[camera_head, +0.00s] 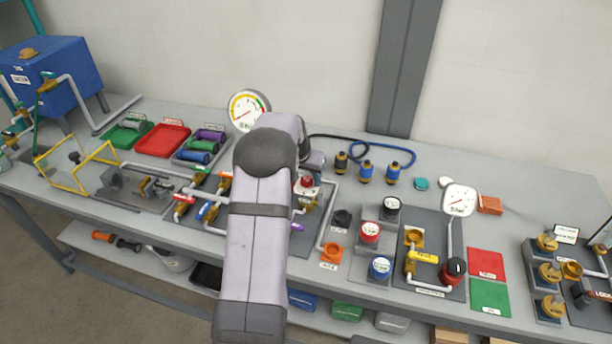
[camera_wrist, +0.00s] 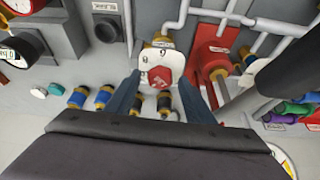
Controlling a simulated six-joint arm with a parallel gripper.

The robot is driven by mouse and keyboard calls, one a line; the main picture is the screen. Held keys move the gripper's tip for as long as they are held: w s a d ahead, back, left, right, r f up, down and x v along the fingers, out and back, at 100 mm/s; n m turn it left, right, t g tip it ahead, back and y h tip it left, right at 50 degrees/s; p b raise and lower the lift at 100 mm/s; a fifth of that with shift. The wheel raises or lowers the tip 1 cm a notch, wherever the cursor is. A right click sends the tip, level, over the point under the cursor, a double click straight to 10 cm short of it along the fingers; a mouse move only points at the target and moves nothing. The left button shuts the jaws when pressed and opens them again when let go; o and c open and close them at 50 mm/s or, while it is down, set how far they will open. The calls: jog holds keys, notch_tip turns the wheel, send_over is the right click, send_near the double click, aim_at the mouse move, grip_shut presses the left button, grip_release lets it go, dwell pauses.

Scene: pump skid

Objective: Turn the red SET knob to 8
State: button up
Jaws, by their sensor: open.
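The red SET knob (camera_wrist: 163,77) sits on a white dial plate (camera_wrist: 150,58) with dark marks. The marks are too small to read surely, so I cannot tell the knob's setting. In the head view the red knob (camera_head: 306,181) shows just right of my forearm, above its pale plate. My gripper (camera_wrist: 160,84) is open, with one finger on each side of the knob in the wrist view. I cannot tell whether either finger touches it. In the head view the fingers are mostly hidden by my arm.
A round gauge (camera_head: 248,110) stands behind my arm. Brass valves and pipes (camera_head: 200,200) lie left of the knob. Several blue and black fittings (camera_head: 366,172) stand behind it to the right. Red, black and blue round units (camera_head: 370,232) stand to the right.

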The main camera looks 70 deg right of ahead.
jog(key=c, duration=1)
jog(key=m+b, duration=0.1)
jog(key=m+g+b, duration=0.1)
jog(key=m+b, duration=0.1)
jog(key=shift+w+d+f, duration=0.1)
jog(key=shift+w+f, duration=0.05)
jog(key=shift+w, duration=0.05)
jog(key=m+g+b, duration=0.1)
jog(key=m, duration=0.2)
jog(key=shift+w+y, duration=0.1)
jog(key=shift+y, duration=0.3)
jog(key=m, duration=0.1)
jog(key=m+g+y+p, duration=0.1)
jog(key=m, duration=0.1)
jog(key=shift+d+r+m, duration=0.1)
jog(key=shift+r+m, duration=0.2)
jog(key=shift+r, duration=0.05)
jog(key=shift+d+f+m+g+y+p, duration=0.1)
jog(key=shift+m+g+y+p, duration=0.35)
jog(key=shift+m+p, duration=1.05)
